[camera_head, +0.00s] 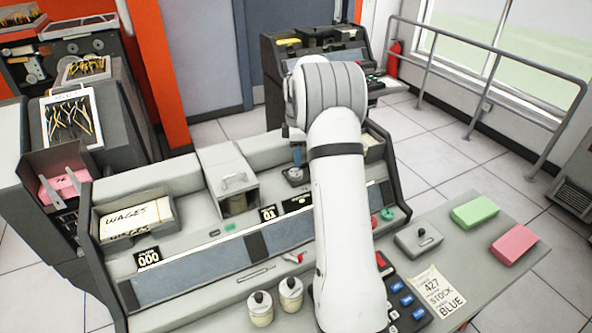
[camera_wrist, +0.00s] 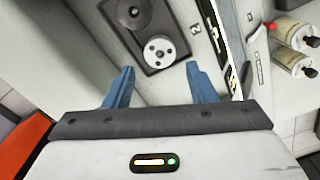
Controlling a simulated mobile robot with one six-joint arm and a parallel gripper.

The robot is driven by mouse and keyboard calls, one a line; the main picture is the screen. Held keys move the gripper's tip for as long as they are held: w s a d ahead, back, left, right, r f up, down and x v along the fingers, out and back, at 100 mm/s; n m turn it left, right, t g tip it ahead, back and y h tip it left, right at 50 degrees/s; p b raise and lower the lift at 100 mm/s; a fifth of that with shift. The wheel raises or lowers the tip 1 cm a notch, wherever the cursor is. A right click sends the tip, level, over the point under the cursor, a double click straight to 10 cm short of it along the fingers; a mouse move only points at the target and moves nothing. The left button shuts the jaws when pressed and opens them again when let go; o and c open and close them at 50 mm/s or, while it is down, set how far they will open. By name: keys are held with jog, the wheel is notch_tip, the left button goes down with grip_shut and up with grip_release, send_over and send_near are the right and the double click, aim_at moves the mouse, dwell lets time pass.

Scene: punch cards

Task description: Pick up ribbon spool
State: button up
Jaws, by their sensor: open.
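The ribbon spool (camera_wrist: 160,51) is a round silver-grey disc with small holes, on a dark plate (camera_wrist: 181,57) in the wrist view. A darker round hub (camera_wrist: 134,13) sits on the same plate, beyond the spool. My gripper (camera_wrist: 160,69) is open and empty, its two blue fingers apart on either side of the spool's near edge. I cannot tell how high the fingers are above it. In the head view one blue fingertip (camera_head: 297,156) shows just above the dark plate (camera_head: 296,182); my arm hides the rest of the gripper.
Left of the plate stand a grey box (camera_head: 237,182) and a tray of WAGES cards (camera_head: 135,221). Two capped bottles (camera_head: 261,308) stand at the console's front. Green (camera_head: 475,212) and pink (camera_head: 514,244) blocks lie on the right side table.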

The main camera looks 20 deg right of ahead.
aim_at(296, 171)
notch_tip(296, 171, down, 7)
jog(key=shift+w+a+r+p, duration=0.1)
jog(key=shift+w+a+p, duration=0.05)
jog(key=shift+p, duration=0.8)
jog(key=shift+c, duration=0.3)
jog(key=c, duration=0.7)
jog(key=shift+o, duration=0.2)
notch_tip(296, 171, up, 13)
